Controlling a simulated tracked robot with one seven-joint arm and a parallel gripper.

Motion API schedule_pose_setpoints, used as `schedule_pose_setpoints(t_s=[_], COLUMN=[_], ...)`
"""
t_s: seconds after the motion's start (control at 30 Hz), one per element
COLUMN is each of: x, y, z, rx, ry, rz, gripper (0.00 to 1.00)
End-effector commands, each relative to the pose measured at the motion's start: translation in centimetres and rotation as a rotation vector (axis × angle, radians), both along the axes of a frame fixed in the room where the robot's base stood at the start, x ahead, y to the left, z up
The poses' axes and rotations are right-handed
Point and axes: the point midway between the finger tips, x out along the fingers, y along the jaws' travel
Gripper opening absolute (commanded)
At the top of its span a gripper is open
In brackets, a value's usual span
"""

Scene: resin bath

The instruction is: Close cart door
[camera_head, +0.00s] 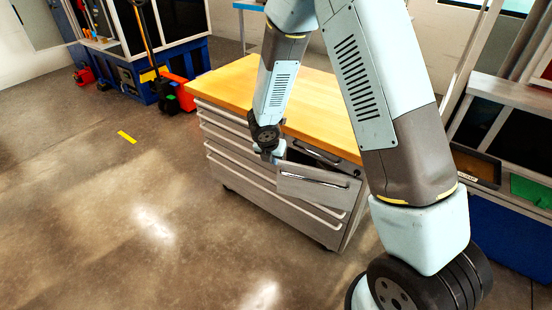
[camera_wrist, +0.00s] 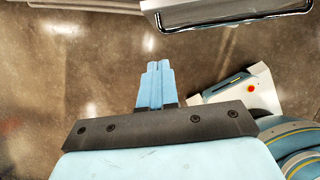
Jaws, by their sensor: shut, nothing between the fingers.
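The cart (camera_head: 240,165) is a grey metal tool cart with a wooden top and several drawers, in the middle of the head view. Its door (camera_head: 308,186), a grey panel with a bar handle, stands out from the cart's right front, with a dark gap behind its top edge. The door's edge and handle also show at the top right of the wrist view (camera_wrist: 225,14). My gripper (camera_head: 272,155) is at the door's upper left end; whether it touches is unclear. In the wrist view its blue fingers (camera_wrist: 156,82) are together and empty, apart from the door.
Open concrete floor (camera_head: 110,210) lies left of and in front of the cart. A blue machine (camera_head: 130,80) and an orange pallet jack (camera_head: 178,95) stand at the back left. A blue station with bins (camera_head: 510,190) stands at the right, behind my arm.

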Motion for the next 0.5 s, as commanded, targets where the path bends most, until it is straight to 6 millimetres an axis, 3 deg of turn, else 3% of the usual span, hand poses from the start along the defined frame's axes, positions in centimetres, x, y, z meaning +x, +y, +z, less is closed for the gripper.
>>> schedule_pose_setpoints(t_s=[0.5], x=[2.3], y=[-0.9], z=[-6.5], rx=[-0.001], ry=[0.003], rz=[-0.001], gripper=[0.0])
